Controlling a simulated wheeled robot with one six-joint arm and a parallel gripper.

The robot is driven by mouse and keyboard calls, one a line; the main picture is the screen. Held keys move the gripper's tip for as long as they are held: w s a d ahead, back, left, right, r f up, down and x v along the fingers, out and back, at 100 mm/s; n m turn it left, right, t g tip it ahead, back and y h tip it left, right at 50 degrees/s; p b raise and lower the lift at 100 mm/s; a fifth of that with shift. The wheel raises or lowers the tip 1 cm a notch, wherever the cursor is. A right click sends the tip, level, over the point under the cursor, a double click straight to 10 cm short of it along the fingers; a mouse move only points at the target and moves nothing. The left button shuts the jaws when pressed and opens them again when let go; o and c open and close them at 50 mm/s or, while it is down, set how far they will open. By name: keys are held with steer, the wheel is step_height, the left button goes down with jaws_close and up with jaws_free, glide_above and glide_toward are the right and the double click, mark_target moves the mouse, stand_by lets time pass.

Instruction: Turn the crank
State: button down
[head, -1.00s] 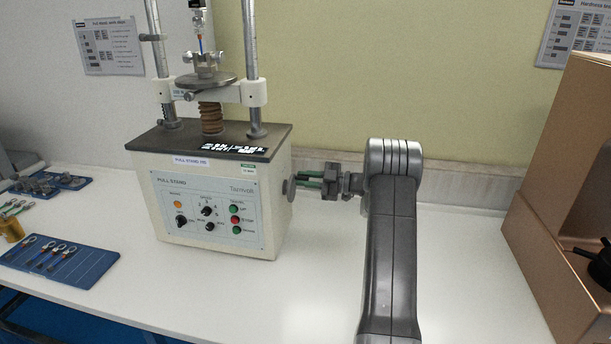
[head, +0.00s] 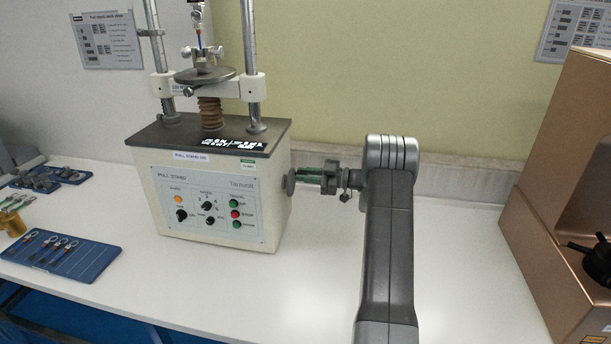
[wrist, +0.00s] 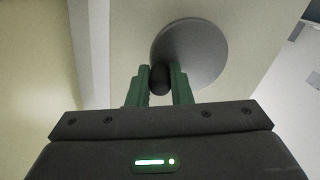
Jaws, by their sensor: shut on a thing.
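The pull stand (head: 205,180) is a cream machine with a dark top, standing on the white bench. Its crank, a grey disc (head: 290,181) with a dark knob, is on the right side of the housing. In the wrist view the disc (wrist: 200,55) shows large, with the dark knob (wrist: 159,80) at its lower left. My gripper (head: 304,176) reaches in from the right. Its green fingers, also in the wrist view (wrist: 164,85), are shut on the knob, one on each side. The crank's shaft is hidden behind the disc.
A blue mat (head: 62,258) with several small tools lies at the left front. A copper-coloured machine (head: 545,200) stands at the right edge. The bench (head: 455,265) is clear between it and my arm.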

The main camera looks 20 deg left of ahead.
steer(key=c, duration=1.3)
jaws_free()
steer(key=shift+d, duration=0.1)
steer(key=b+v, duration=0.2)
steer(key=v, duration=1.1)
steer(key=shift+d+b, duration=0.3)
steer(key=shift+d, duration=0.05)
steer(key=p+x, duration=0.2)
steer(key=x, duration=1.2)
steer(key=shift+w, duration=0.1)
steer(key=shift+d, duration=0.1)
